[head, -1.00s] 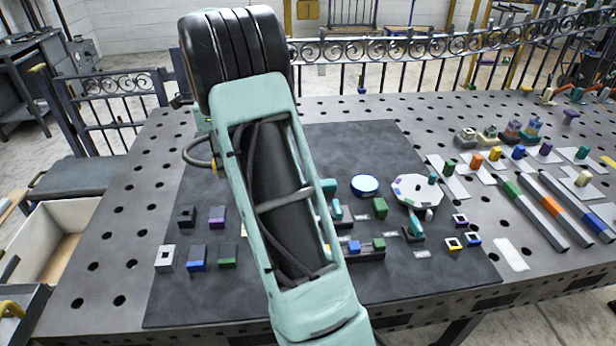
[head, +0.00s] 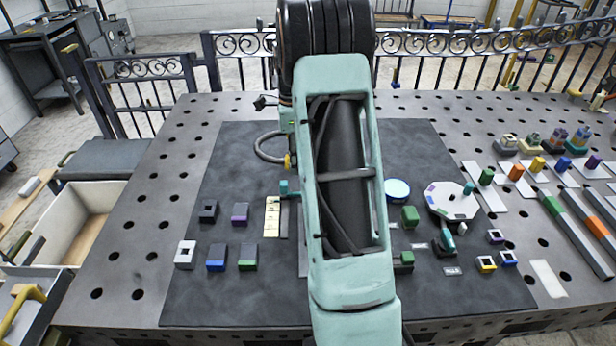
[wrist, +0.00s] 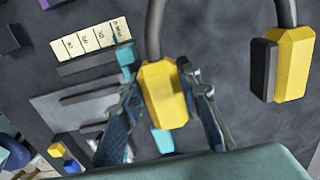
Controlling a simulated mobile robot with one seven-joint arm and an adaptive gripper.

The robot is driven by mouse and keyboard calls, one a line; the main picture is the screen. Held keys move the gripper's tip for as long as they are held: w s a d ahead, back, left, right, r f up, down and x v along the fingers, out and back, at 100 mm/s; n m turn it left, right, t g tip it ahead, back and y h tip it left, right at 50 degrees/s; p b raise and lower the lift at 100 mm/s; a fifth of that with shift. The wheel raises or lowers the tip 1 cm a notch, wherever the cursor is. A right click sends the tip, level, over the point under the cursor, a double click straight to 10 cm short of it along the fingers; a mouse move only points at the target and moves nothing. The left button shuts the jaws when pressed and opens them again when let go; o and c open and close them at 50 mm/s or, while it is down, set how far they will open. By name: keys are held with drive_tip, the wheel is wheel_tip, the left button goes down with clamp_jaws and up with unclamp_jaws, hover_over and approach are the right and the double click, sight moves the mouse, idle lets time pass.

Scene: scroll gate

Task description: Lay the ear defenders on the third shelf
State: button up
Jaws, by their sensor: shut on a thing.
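The ear defenders have yellow cups with dark pads and a grey band. In the wrist view my gripper (wrist: 160,88) is shut on the near yellow cup (wrist: 163,100), one finger on each side. The other yellow cup (wrist: 292,66) hangs free at the right, and the band runs out of the top of the picture. In the head view the grey band (head: 260,150) loops out left of my arm above the dark mat; my arm hides most of the ear defenders and my gripper. I cannot make out a third shelf in either view.
The dark mat (head: 190,290) holds several small blocks, a label card (head: 272,215) and a white turntable (head: 450,200). A scrollwork railing (head: 440,45) runs along the table's back edge. An open drawer (head: 70,205) stands at the left.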

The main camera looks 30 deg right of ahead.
drive_tip(key=d+f, duration=0.1)
drive_tip(key=f, duration=0.1)
drive_tip(key=s+d+f, duration=0.1)
drive_tip(key=f, duration=0.1)
drive_tip(key=shift+s+d, duration=0.15)
drive_tip(key=shift+d, duration=0.25)
drive_tip(key=shift+f, duration=1.55)
drive_tip(key=shift+d, duration=0.1)
drive_tip(key=o, duration=1)
drive_tip(key=shift+f, duration=0.1)
drive_tip(key=shift+o, duration=0.3)
